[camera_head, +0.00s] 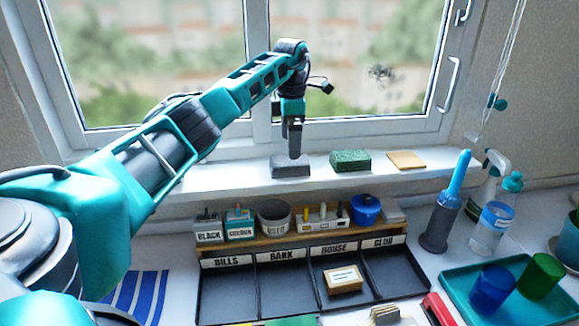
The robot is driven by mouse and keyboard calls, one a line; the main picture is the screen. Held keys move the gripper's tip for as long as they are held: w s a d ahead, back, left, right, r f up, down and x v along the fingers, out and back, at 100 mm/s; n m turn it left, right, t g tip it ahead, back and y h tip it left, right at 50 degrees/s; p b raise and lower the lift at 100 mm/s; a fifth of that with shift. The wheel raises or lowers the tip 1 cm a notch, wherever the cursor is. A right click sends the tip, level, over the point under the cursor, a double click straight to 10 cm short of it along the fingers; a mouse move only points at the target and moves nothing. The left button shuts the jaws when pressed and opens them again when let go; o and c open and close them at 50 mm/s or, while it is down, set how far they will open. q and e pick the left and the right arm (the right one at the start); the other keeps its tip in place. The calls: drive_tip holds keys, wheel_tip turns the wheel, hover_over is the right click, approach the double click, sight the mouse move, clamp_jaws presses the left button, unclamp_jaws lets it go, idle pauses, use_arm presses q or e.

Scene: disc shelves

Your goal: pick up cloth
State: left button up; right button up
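My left gripper (295,150) points down over the window sill, at the grey block (290,169). Its fingertips overlap the block's top edge in the picture; I cannot tell whether they touch it. The fingers show edge-on, so their opening is unclear. A flat tan piece (406,160), which looks like a folded cloth, lies on the sill to the right. A green sponge-like block (351,161) lies between the two. A blue-and-white striped sheet (135,296), perhaps cloth, lies at the lower left, partly behind my arm. My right gripper is out of view.
A closed window (350,60) stands behind the sill. Below is a black labelled tray (228,294) with a shelf of small containers. A blue-tipped tool (450,200), bottles (493,229) and a teal tray (455,285) with cups stand at the right.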

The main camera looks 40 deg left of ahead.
use_arm(q)
drive_tip(key=shift+s+d+f, duration=0.1)
drive_tip(key=shift+s+f, duration=0.05)
drive_tip(key=shift+f, duration=1.35)
drive_tip(key=shift+s+f, duration=0.1)
drive_tip(key=shift+f, duration=1.4)
drive_tip(key=shift+c, duration=0.3)
drive_tip(key=c, duration=1)
drive_tip(key=shift+r, duration=0.1)
wheel_tip(320, 180, up, 20)
drive_tip(key=p, duration=0.2)
drive_tip(key=o, duration=0.4)
drive_tip(key=shift+c, duration=1.4)
